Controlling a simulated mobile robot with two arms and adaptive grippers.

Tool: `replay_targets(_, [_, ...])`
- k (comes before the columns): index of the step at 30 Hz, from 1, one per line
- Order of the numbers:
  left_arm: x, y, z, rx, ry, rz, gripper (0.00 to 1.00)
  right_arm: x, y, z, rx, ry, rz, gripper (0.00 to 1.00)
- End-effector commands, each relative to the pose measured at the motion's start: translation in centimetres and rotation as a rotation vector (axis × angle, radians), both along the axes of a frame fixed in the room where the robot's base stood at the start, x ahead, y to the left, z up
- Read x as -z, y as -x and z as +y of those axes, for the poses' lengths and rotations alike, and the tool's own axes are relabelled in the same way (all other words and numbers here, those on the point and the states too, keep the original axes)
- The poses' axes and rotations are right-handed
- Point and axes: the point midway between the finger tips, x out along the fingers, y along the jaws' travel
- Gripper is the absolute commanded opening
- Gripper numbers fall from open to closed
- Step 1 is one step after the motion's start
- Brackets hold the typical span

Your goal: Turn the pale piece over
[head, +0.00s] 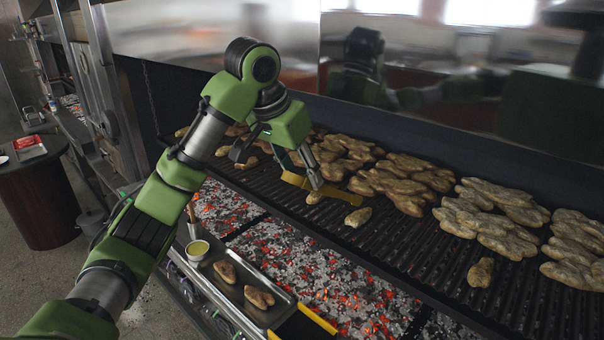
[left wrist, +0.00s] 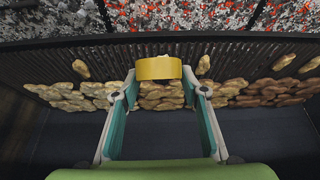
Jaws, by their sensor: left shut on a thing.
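My left gripper (head: 300,176) is over the grill, shut on a yellow strip-like tool (head: 335,191). In the left wrist view the yellow tool (left wrist: 158,68) sits between the fingertips of my left gripper (left wrist: 160,88). A second single piece (head: 358,217) lies apart, just to the right. In the left wrist view the tool covers most of what is behind it. My right gripper is not in view.
Browned pieces (head: 405,180) lie in clusters along the back of the grate (head: 395,255). Another single piece (head: 480,272) lies at the right. Glowing coals (head: 300,270) show in front. A metal tray (head: 237,292) with two pieces and a sauce cup (head: 197,250) stands at the front edge.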

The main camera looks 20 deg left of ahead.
Motion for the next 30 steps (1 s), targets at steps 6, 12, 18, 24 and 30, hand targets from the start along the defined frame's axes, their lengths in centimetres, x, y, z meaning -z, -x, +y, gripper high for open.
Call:
replay_targets(6, [0.0,0.0,0.0,0.001,-0.001,-0.002,0.32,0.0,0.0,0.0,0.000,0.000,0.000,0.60])
replay_targets(12, [-0.1,2.3,1.1,0.000,-0.005,-0.006,0.32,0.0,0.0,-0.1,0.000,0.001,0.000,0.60])
replay_targets(18, [0.0,6.2,2.4,0.000,-0.006,-0.005,0.32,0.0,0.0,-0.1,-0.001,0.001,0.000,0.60])
replay_targets(24, [0.0,9.9,3.8,-0.001,-0.005,-0.005,0.32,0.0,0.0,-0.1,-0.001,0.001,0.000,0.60])
replay_targets(30, [0.0,13.7,5.1,0.000,-0.006,-0.003,0.32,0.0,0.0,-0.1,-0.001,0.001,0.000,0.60])
